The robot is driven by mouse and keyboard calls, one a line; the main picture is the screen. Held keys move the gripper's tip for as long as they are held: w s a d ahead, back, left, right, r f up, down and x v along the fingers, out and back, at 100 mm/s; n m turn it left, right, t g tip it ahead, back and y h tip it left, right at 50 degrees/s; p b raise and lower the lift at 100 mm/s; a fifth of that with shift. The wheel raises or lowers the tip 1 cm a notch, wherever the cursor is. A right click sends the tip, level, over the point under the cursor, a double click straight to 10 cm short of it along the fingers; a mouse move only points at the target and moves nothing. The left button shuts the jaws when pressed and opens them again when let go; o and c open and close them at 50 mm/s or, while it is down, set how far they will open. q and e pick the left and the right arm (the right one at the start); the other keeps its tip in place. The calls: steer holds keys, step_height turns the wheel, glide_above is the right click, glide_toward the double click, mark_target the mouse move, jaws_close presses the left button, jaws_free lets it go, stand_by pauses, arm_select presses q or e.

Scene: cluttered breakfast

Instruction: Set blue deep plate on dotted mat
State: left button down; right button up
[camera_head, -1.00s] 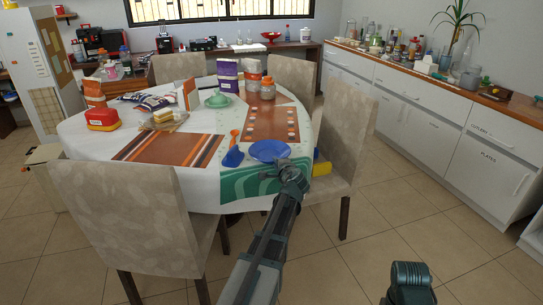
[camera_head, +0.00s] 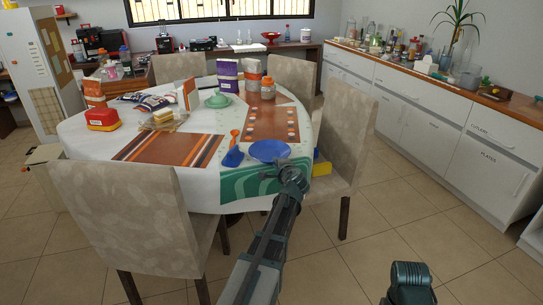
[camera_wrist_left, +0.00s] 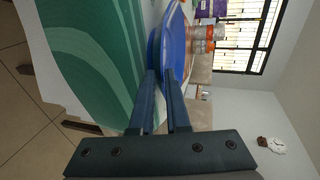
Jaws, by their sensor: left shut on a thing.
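The blue deep plate (camera_head: 270,151) is at the near right side of the round table, over or on the near end of the dotted mat. In the left wrist view the plate (camera_wrist_left: 177,45) appears edge-on between the fingers. My left gripper (camera_head: 293,172) is at the plate's near right rim and shut on it; its fingers (camera_wrist_left: 163,80) show in the wrist view. The dotted mat (camera_head: 271,122) is brown-orange with pale dots and lies just beyond the plate. I cannot tell whether the plate touches the table.
A green wavy mat (camera_head: 240,185) hangs at the table's near edge. A blue item (camera_head: 233,157) and an orange spoon (camera_head: 235,134) lie left of the plate. A chair (camera_head: 345,130) is close on the right.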

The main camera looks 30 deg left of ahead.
arm_select(q)
steer(key=shift+r, duration=0.15)
arm_select(e)
steer(key=shift+r, duration=0.1)
stand_by(0.3)
arm_select(q)
step_height(320, 180, up, 4)
steer(key=p, duration=0.4)
arm_select(e)
step_height(320, 180, up, 4)
steer(key=shift+f, duration=0.1)
arm_select(q)
steer(key=shift+w, duration=0.1)
arm_select(e)
steer(key=shift+w, duration=0.1)
stand_by(1.2)
